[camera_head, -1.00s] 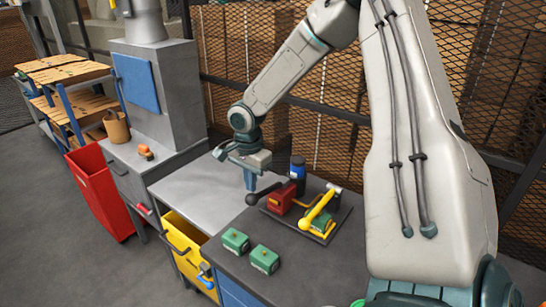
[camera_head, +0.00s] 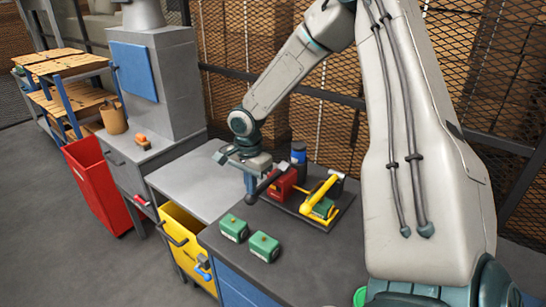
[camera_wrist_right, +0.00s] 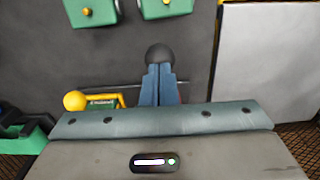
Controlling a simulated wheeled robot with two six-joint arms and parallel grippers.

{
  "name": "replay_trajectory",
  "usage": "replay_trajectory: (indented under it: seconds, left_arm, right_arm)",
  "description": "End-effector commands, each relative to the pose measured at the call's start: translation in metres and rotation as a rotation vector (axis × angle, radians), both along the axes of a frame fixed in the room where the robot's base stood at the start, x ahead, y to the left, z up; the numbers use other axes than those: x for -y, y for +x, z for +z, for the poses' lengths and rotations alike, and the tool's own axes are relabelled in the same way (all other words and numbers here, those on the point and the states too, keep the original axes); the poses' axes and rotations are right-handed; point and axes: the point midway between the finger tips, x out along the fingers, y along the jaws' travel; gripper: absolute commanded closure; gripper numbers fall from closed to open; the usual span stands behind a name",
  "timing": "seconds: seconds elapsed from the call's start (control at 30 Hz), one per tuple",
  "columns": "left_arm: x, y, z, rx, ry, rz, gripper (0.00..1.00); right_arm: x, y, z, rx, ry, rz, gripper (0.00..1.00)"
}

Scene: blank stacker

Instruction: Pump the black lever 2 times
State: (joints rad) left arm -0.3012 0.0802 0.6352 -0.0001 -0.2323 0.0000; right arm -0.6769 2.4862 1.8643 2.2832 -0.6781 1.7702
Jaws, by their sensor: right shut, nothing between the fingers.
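The black lever (camera_head: 265,186) sticks out to the left from the red block (camera_head: 284,182) and slopes down to its ball end. My right gripper (camera_head: 252,190) points down at the lever's ball end, its fingers shut and empty. In the right wrist view the black ball (camera_wrist_right: 160,55) shows just beyond the closed fingertips (camera_wrist_right: 160,69). The fingers look against or very close to the ball; contact is not certain. My left gripper is not in view.
Two green blocks (camera_head: 233,228) (camera_head: 264,247) lie in front.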

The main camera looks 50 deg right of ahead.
Motion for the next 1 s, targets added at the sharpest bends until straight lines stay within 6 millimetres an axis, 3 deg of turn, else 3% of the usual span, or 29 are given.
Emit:
replay_trajectory:
  seconds: [0.2, 0.47, 1.0]
  left_arm:
    - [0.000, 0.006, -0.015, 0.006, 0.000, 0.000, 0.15]
    - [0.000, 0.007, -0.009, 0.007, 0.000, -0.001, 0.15]
    - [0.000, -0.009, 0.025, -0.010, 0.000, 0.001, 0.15]
  right_arm:
    - [0.000, 0.000, -0.020, -0.001, 0.000, 0.000, 1.00]
    - [0.000, 0.000, -0.014, -0.001, 0.000, 0.000, 1.00]
    - [0.000, 0.000, 0.046, 0.000, 0.000, 0.001, 1.00]
